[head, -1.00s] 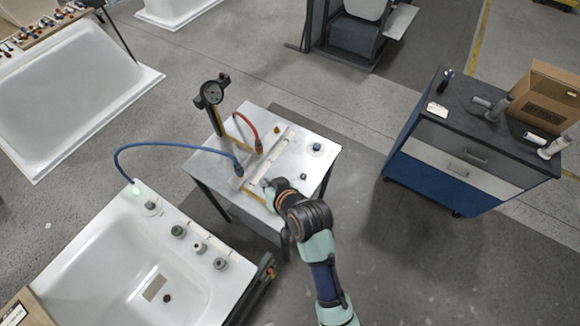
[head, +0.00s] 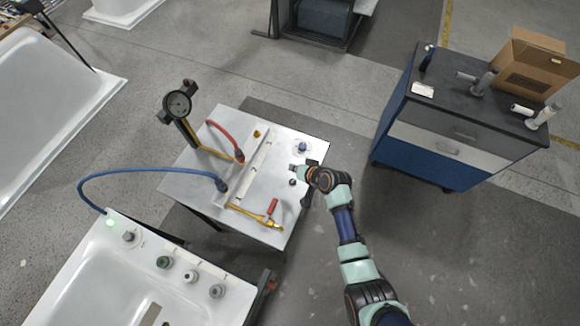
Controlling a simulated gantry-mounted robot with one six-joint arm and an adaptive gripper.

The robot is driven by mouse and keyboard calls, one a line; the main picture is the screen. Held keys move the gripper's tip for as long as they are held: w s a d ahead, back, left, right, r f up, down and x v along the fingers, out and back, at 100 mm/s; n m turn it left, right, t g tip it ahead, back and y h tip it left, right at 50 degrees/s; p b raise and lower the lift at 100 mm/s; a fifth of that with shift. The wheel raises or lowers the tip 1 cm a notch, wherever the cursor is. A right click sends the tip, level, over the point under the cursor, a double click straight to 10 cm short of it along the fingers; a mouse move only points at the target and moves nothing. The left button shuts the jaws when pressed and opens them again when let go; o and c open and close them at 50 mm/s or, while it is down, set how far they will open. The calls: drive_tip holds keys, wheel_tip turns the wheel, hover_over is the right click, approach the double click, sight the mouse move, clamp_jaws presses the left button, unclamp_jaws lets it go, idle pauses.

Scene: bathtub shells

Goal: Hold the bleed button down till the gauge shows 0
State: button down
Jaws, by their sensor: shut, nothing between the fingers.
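The round dark gauge (head: 178,103) stands on a yellow-and-black post at the left edge of the small grey-topped table (head: 180,170). Its face is too small to read. A blue button-like cap (head: 302,146) on a pale round base sits near the table's far right corner. It looks like the bleed button, though I see no label. My gripper (head: 294,170) is shut and empty over the table's right side, just nearer the camera than the blue cap. It appears apart from the cap; its height above the table is hard to tell.
A red hose (head: 223,136) and a blue hose (head: 140,171) meet fittings on the table. A white tub (head: 85,265) with a lit green spot stands front left. A blue cabinet (head: 425,150) stands right.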

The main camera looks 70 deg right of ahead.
sight(294, 182)
wheel_tip(294, 182, down, 9)
drive_tip(key=b, duration=0.8)
drive_tip(key=shift+r, duration=0.1)
idle(1.1)
drive_tip(key=shift+f+b, duration=0.3)
drive_tip(key=shift+f, duration=0.15)
drive_tip(key=shift+f+b, duration=0.35)
drive_tip(key=shift+f, duration=0.1)
idle(2.2)
drive_tip(key=shift+r+p, duration=0.8)
drive_tip(key=shift+r, duration=0.1)
wheel_tip(294, 182, up, 5)
drive_tip(key=p, duration=0.4)
